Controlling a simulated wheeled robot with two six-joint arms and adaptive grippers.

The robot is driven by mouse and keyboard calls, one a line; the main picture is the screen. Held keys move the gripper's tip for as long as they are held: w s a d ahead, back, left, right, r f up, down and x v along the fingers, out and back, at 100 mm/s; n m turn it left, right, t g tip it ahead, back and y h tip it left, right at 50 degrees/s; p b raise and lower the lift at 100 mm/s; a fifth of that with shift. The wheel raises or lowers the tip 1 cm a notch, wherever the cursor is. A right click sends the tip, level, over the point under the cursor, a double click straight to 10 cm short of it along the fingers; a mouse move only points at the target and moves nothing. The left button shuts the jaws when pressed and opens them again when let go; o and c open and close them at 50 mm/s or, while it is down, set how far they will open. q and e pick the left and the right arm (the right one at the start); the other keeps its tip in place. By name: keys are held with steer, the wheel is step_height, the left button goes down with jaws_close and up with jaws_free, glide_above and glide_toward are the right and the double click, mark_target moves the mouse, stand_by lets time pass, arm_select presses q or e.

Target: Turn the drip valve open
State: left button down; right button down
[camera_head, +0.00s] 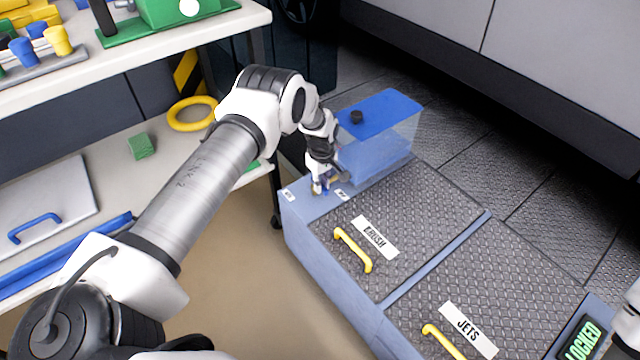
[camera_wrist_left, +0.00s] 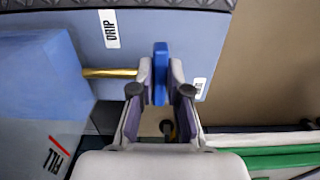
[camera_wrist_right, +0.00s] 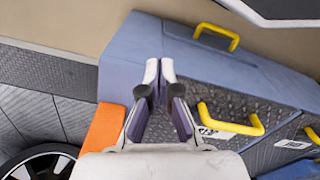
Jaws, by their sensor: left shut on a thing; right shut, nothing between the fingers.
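The drip valve shows in the left wrist view as an upright blue lever (camera_wrist_left: 160,68) beside a brass pipe (camera_wrist_left: 110,73). A label reading DRIP (camera_wrist_left: 110,29) is on the blue-grey surface near it. My left gripper (camera_head: 323,188) is at the cabinet's far left corner, below the blue-topped tank (camera_head: 378,135). Its fingers are shut on the blue lever, one on each side. The lever's lower part is hidden between the fingers. My right gripper (camera_wrist_right: 160,72) is shut and empty above the cabinet in the right wrist view.
The blue-grey cabinet (camera_head: 297,222) has lids marked BRUSH (camera_head: 405,200) and JETS, with yellow handles. A LOCKED display (camera_head: 583,340) is at lower right. A shelf rack with a yellow ring (camera_head: 192,113) stands left. Floor is clear between rack and cabinet.

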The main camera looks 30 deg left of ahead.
stand_by(0.3)
arm_select(q)
steer(key=c, duration=1.1)
jaws_free()
steer(key=shift+c, duration=0.2)
step_height(320, 180, up, 12)
steer(key=shift+f, duration=0.1)
